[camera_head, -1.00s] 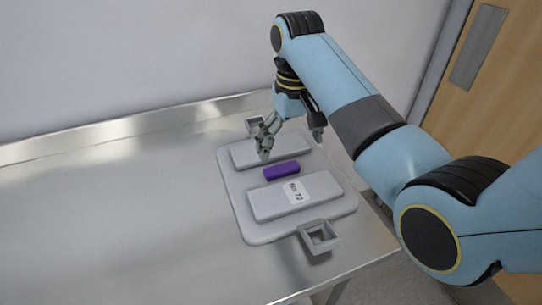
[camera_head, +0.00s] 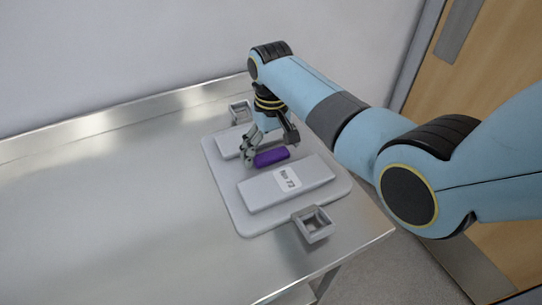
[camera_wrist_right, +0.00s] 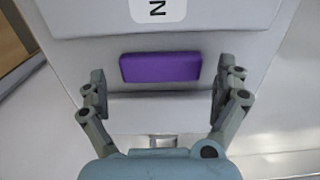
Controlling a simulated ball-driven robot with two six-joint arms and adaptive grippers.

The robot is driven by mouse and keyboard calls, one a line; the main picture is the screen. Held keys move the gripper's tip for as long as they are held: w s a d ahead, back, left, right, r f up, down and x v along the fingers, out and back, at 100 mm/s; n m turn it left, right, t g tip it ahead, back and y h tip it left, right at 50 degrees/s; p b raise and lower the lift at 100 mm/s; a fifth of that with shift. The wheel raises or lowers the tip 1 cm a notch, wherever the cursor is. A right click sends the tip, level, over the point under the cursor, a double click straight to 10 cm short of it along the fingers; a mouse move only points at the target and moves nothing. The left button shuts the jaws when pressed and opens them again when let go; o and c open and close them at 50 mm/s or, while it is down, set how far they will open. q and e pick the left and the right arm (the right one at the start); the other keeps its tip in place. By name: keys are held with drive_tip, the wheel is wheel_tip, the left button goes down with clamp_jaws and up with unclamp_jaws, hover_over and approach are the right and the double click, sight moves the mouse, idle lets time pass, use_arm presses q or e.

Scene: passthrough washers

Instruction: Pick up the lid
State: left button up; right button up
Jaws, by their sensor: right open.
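The lid (camera_head: 231,192) is a light grey plate with rounded corners, lying flat on the metal table. It has two raised blocks, a white label (camera_head: 287,180) with dark print, and a purple handle bar (camera_head: 271,157) between the blocks. Square grey brackets stick out at its two ends. My right gripper (camera_head: 270,152) is open, just above the purple bar. In the right wrist view the purple bar (camera_wrist_right: 160,67) lies ahead of and between the spread fingers (camera_wrist_right: 160,88), with a gap on both sides. My left gripper is not in view.
The metal table (camera_head: 100,220) is bare to the left of the lid. A raised rim (camera_head: 100,125) runs along the back by the wall. The table's right edge is close to the lid, with a wooden door (camera_head: 430,80) beyond.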

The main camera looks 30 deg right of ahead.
drive_tip(key=shift+f, duration=0.6)
drive_tip(key=shift+r, duration=0.1)
drive_tip(key=c, duration=1.6)
